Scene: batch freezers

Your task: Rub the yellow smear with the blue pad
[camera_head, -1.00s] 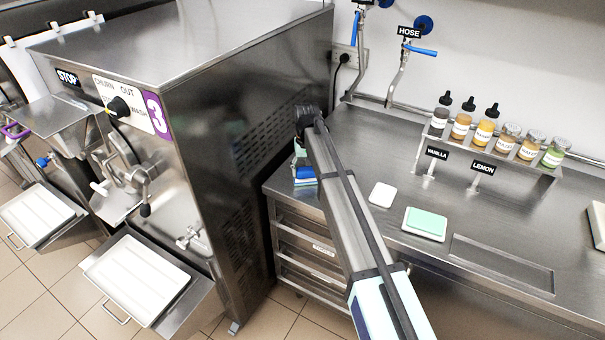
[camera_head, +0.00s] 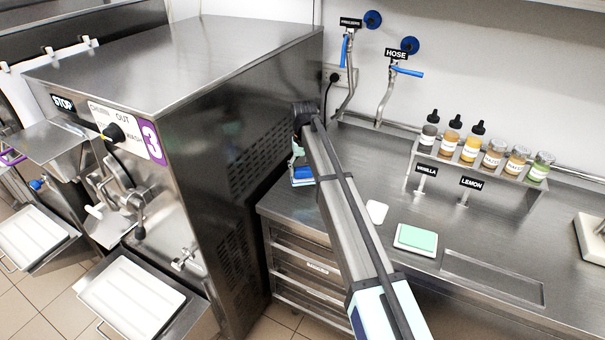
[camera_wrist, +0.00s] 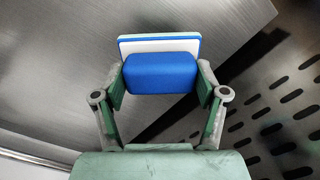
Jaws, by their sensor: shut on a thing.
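My gripper (camera_wrist: 160,85) is shut on the blue pad (camera_wrist: 160,73), which has a white layer and a thin blue edge at its far side. In the head view the blue pad (camera_head: 302,173) shows low beside the freezer's side panel, at the left end of the steel counter. My arm hides part of the gripper there. I cannot tell whether the pad touches the counter.
The batch freezer (camera_head: 190,150) with a purple 3 stands left of my arm, its vented side close to the gripper. On the counter (camera_head: 330,200) are a white square (camera_head: 376,212) and a green-topped pad (camera_head: 416,239). A bottle rack (camera_head: 480,170) stands at the back.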

